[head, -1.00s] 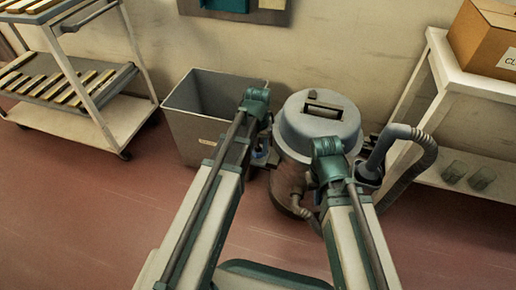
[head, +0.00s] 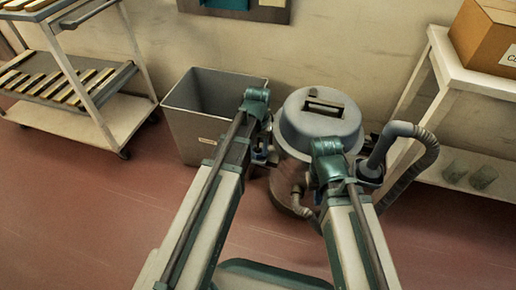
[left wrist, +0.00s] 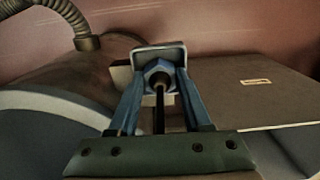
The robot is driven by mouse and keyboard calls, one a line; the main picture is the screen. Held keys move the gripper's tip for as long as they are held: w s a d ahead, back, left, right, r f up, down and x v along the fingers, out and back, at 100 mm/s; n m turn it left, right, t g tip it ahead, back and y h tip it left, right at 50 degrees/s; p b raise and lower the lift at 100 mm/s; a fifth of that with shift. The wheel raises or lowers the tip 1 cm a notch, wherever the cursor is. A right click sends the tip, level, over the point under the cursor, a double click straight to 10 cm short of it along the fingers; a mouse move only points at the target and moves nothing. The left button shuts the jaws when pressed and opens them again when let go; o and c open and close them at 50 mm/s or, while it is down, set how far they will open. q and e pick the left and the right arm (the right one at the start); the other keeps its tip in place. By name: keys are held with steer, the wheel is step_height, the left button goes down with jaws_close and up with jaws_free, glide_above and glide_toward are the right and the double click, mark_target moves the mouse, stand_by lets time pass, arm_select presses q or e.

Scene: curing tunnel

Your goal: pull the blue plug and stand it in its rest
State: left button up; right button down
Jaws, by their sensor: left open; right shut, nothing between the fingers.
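The blue plug (left wrist: 157,73) shows in the left wrist view as a blue hexagonal head with a dark stem towards the camera. A grey squarish plate is just behind it. My left gripper (left wrist: 160,85) is open, with one blue finger on each side of the plug. I cannot tell whether they touch it. In the head view, my left gripper (head: 260,155) is low between the bin and the drum vacuum (head: 320,120), partly hidden by my arm. My right gripper (head: 366,178) is shut and empty by the hose, mostly hidden. I cannot make out the plug's rest.
A grey bin (head: 190,125) stands left of the vacuum. A ribbed hose (head: 428,150) curves at its right. A white shelf (head: 450,95) with a cardboard box (head: 485,40) is at right. A trolley (head: 85,115) is at left. The red floor at front left is clear.

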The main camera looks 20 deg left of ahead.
arm_select(q)
step_height(320, 180, up, 14)
steer(key=p, duration=1.4)
steer(key=s+d+m+y, duration=0.1)
steer(key=s+d+m, duration=0.2)
steer(key=s+d, duration=0.9)
step_height(320, 180, up, 27)
steer(key=s+a+p, duration=0.1)
steer(key=s+p, duration=0.1)
steer(key=p, duration=2.4)
steer(key=shift+s+a+p, duration=0.15)
steer(key=shift+a+p, duration=0.1)
steer(key=shift+p, duration=0.1)
